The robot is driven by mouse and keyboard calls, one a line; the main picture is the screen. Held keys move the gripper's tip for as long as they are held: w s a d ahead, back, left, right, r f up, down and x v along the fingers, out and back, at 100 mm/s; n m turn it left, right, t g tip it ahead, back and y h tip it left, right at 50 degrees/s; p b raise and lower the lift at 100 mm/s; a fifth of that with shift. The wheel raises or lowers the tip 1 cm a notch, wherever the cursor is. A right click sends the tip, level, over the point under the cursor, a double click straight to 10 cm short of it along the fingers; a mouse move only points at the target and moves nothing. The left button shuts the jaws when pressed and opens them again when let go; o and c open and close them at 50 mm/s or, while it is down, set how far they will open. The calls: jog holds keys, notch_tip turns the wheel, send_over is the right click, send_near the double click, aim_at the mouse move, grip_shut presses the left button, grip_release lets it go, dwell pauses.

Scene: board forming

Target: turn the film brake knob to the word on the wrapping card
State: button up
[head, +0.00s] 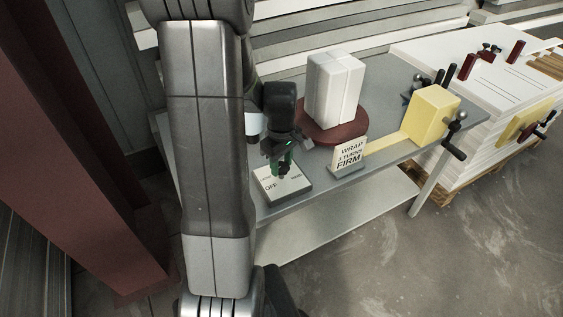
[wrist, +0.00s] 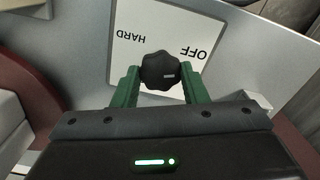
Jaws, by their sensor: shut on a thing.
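The film brake knob (wrist: 160,68) is black and lobed, with a small pale mark at its lower right in the wrist view. It sits on a white dial plate (wrist: 125,60), which also shows in the head view (head: 267,190). OFF and HARD are readable on the plate; any other word is hidden or too small. My gripper (wrist: 160,84) has its green fingers shut on either side of the knob. In the head view my gripper (head: 284,168) points down over the plate. The wrapping card (head: 350,152) stands to its right and reads WRAP, 3 TURNS, FIRM.
A white block (head: 334,88) stands on a dark red turntable (head: 338,134) behind the card. White boards (head: 482,118) are stacked beyond. A red column stands left.

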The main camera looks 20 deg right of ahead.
jog(key=m, duration=0.3)
jog(key=shift+b, duration=0.3)
jog(key=m, duration=0.4)
jog(key=m+b, duration=0.1)
jog(key=m, duration=1.1)
jog(key=shift+m, duration=0.4)
jog(key=m, duration=0.6)
jog(key=shift+m, duration=0.3)
jog(key=o, duration=1)
jog(key=shift+c, duration=0.2)
